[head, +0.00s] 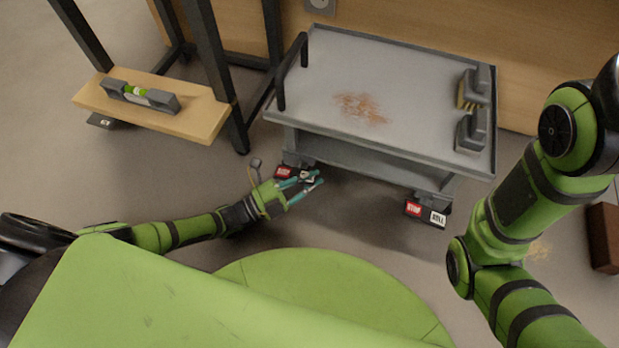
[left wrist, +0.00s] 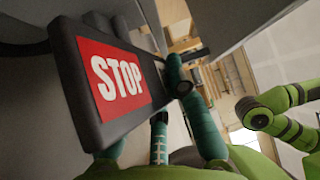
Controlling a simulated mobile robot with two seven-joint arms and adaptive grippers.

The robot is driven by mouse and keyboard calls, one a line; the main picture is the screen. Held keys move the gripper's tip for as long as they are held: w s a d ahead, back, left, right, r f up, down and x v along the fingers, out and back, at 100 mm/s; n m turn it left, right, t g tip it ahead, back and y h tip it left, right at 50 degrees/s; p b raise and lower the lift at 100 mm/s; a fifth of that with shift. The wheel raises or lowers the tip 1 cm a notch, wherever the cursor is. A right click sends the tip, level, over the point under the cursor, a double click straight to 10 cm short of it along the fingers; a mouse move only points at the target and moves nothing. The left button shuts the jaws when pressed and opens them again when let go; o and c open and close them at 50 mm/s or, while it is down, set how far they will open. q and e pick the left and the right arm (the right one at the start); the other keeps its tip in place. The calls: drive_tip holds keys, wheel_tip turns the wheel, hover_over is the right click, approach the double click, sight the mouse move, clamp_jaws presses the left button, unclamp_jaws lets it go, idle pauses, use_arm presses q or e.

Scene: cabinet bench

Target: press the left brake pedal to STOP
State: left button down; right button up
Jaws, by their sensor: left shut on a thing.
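The left brake pedal (head: 284,172) is a dark block with a red STOP face, low at the cart's front left caster. In the left wrist view the pedal (left wrist: 78,88) fills the upper left, its STOP face turned to the camera. My left gripper (head: 314,180) is at the pedal's right part, its teal fingers shut on it and covering part of its white half. The fingers also show in the left wrist view (left wrist: 168,105) at the pedal's right end. I cannot tell how far the pedal is tipped. My right gripper is out of view.
The grey cart (head: 400,85) stands above the pedals, with a black handle (head: 303,60) on its left. A second STOP/ROLL pedal (head: 427,214) is at its front right. A wooden shelf with a spirit level (head: 140,96) is at the left. A brown block (head: 603,238) lies far right.

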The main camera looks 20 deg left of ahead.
use_arm(q)
drive_tip(key=c, duration=1.2)
unclamp_jaws()
drive_tip(key=shift+c, duration=0.2)
drive_tip(key=shift+s+a, duration=0.2)
drive_tip(key=shift+a, duration=0.05)
drive_tip(key=v, duration=1.1)
drive_tip(key=shift+s+a, duration=0.1)
drive_tip(key=shift+a, duration=0.05)
drive_tip(key=shift+a, duration=0.1)
